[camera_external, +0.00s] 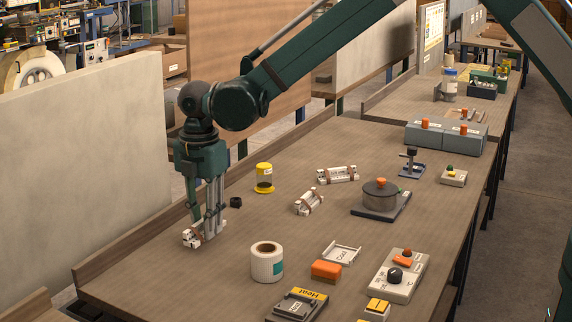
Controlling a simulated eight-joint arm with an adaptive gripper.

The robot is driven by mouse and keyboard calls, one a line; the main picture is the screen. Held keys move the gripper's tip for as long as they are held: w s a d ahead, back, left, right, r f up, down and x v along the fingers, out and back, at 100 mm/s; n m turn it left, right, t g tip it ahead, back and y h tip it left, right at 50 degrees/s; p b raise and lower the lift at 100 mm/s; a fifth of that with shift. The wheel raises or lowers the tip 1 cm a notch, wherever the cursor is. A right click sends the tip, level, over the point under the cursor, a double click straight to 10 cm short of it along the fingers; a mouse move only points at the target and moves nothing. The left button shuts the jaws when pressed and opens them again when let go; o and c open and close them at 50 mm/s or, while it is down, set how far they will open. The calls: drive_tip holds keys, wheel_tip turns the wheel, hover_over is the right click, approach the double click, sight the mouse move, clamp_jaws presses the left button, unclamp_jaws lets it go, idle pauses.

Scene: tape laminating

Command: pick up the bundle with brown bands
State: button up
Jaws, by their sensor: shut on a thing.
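My gripper (204,234) points straight down at the left front of the table and is shut on a small white bundle (188,240). A brownish band shows on this bundle, but the fingers hide part of it. The bundle is at or very near the table top; I cannot tell whether it touches. A second white bundle (308,202) with dark brownish bands lies at an angle near the middle of the table. A third white bundle (338,174) with brown bands lies just behind it. The exact band shades are too small to compare.
A small black piece (235,202) lies nearby. A round pot (380,195) sits further right. A raised ledge (130,242) runs along the table's left edge.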

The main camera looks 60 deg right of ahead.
wheel_tip(320, 180, up, 8)
idle(0.5)
drive_tip(key=shift+r, duration=0.1)
idle(0.6)
drive_tip(key=d+m, duration=0.4)
drive_tip(key=d, duration=3.1)
drive_tip(key=s+d+m, duration=0.1)
drive_tip(key=s+d, duration=0.3)
drive_tip(key=d, duration=0.7)
drive_tip(key=s+d+m, duration=0.2)
drive_tip(key=s+d, duration=0.3)
drive_tip(key=d, duration=0.6)
drive_tip(key=s+d+m, duration=0.2)
drive_tip(key=s+d, duration=0.3)
drive_tip(key=d, duration=0.6)
drive_tip(key=shift+r+b, duration=0.15)
drive_tip(key=shift+b, duration=0.25)
